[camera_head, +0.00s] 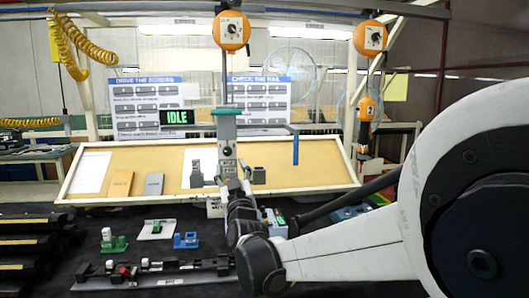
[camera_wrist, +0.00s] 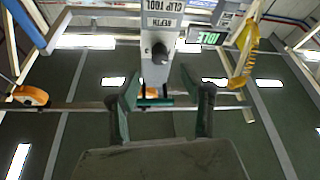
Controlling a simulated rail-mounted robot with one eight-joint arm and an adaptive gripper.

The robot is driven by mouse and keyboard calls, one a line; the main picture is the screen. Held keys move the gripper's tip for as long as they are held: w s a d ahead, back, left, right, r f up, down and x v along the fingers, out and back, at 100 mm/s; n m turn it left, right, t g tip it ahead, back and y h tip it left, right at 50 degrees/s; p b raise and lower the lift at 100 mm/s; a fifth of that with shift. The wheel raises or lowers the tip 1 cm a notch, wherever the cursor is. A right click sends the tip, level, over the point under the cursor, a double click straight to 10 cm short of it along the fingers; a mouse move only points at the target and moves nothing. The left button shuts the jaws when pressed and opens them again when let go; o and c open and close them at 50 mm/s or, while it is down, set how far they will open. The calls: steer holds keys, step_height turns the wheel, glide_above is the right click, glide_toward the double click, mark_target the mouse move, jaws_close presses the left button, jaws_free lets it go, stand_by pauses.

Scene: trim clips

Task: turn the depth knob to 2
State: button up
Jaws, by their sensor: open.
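The clip tool (camera_head: 226,128) is a grey upright unit hanging in the middle of the head view, in front of a tan board. In the wrist view the clip tool (camera_wrist: 163,28) shows upside down, with its name and a depth label on its face. The dark round depth knob (camera_wrist: 160,53) sticks out of that face. Its setting is too small to read. In the head view my gripper (camera_head: 232,174) is just below the tool's face, partly hidden by my wrist.
A sign reading IDLE (camera_head: 177,117) stands left of the tool. A blue handle (camera_head: 295,150) hangs to its right. Small green and white (camera_head: 113,240) and blue (camera_head: 186,241) fixtures and a long rail (camera_head: 160,272) lie on the dark table in front.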

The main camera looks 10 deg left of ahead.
mark_target(228, 153)
steer(key=p+x, duration=0.1)
steer(key=x, duration=0.6)
steer(key=shift+w+a, duration=0.2)
steer(key=shift+w, duration=0.15)
steer(key=shift+r, duration=0.1)
jaws_close()
